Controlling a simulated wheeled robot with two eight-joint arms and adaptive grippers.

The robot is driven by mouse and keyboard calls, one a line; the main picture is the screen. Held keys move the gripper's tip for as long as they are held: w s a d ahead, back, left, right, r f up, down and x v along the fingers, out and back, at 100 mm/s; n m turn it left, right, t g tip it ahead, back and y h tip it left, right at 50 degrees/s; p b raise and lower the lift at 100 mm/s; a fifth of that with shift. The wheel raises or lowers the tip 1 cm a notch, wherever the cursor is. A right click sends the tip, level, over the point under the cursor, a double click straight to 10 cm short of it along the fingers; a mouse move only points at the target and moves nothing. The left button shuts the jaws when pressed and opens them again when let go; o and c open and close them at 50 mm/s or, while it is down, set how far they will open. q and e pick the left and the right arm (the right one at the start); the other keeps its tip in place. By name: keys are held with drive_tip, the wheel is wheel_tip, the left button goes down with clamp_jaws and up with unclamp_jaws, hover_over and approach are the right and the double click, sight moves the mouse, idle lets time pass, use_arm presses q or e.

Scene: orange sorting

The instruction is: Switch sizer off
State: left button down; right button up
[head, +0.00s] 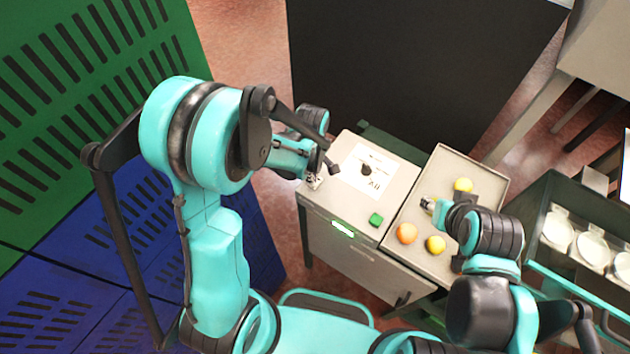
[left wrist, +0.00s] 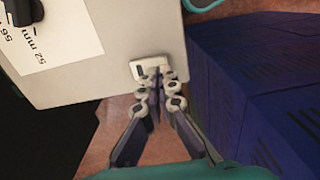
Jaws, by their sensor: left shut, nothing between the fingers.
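The sizer (head: 345,150) is a pale grey box with a white label, a black knob (head: 366,170), a green button (head: 376,219) and a lit green display (head: 343,229). A small white switch plate (left wrist: 139,69) sits at the edge of its top, at the left corner in the head view. My left gripper (left wrist: 157,84) is shut and empty, its fingertips right at this plate and covering part of it. I cannot tell whether they touch. In the head view the left gripper (head: 314,177) is small at that corner. My right gripper (head: 428,204) is over the tray, its fingers too small to read.
A grey tray (head: 478,171) beside the sizer holds an orange (head: 407,233) and two yellow fruits (head: 436,245). Green (head: 60,100) and blue (head: 60,305) crates stand at the left. A dark bin (head: 548,200) with white round items is at the right.

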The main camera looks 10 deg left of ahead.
use_arm(q)
drive_tip(key=shift+f+b, duration=1)
drive_tip(key=shift+f, duration=0.05)
idle(0.4)
drive_tip(key=shift+r, duration=0.1)
drive_tip(key=shift+r+p, duration=2.4)
drive_tip(key=shift+r, duration=1.1)
drive_tip(key=shift+f, duration=0.1)
